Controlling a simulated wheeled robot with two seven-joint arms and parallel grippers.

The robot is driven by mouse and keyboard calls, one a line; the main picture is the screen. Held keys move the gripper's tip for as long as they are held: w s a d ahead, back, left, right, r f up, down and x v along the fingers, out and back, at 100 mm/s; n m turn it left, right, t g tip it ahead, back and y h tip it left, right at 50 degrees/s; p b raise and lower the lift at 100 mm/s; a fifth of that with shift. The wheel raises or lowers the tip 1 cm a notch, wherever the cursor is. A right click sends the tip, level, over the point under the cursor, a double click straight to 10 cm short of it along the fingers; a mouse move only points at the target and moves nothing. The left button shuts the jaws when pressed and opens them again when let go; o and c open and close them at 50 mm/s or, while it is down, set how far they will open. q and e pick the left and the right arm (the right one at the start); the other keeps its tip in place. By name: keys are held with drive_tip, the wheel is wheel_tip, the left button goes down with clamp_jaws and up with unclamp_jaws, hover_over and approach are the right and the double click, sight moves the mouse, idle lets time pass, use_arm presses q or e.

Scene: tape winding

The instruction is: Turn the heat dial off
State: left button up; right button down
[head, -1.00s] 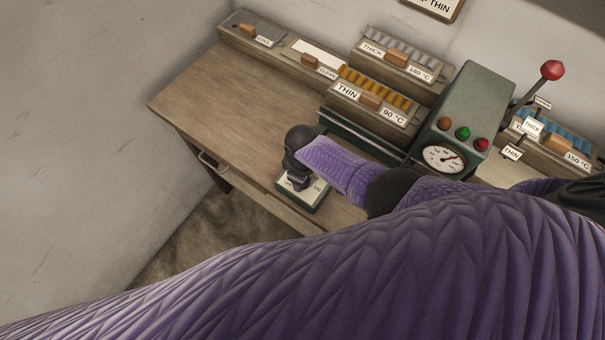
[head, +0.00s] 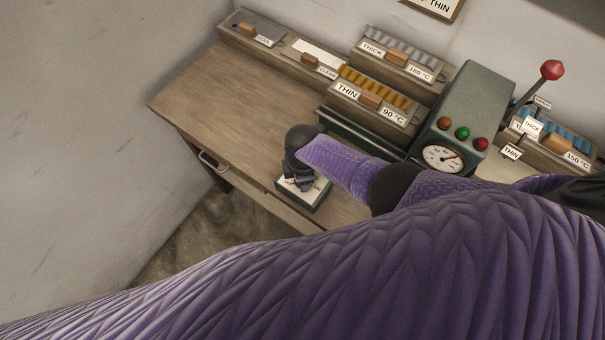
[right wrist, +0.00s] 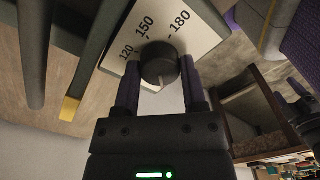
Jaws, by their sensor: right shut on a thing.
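The heat dial is a black round knob (right wrist: 159,62) on a white plate marked 120, 150 and 180 in the right wrist view. A pale pointer on the knob points down toward my gripper's palm, away from those numbers. My right gripper (right wrist: 160,85) is shut on the knob, one finger on each side. In the head view, the dial's plate (head: 317,196) sits at the desk's front edge, and my right gripper (head: 300,184) is over it, hiding the knob and most of the markings.
Behind the dial stands a green machine (head: 468,105) with coloured buttons, a gauge (head: 443,158) and a red-knobbed lever (head: 552,70). Labelled trays, including THIN 90 °C (head: 372,105), line the back. The desk's left part (head: 215,95) is clear.

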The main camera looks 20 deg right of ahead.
idle(0.5)
drive_tip(key=shift+c, duration=0.7)
unclamp_jaws()
drive_tip(key=shift+r+p, duration=0.3)
drive_tip(key=shift+r, duration=0.05)
wheel_tip(320, 180, up, 9)
drive_tip(key=p, duration=0.5)
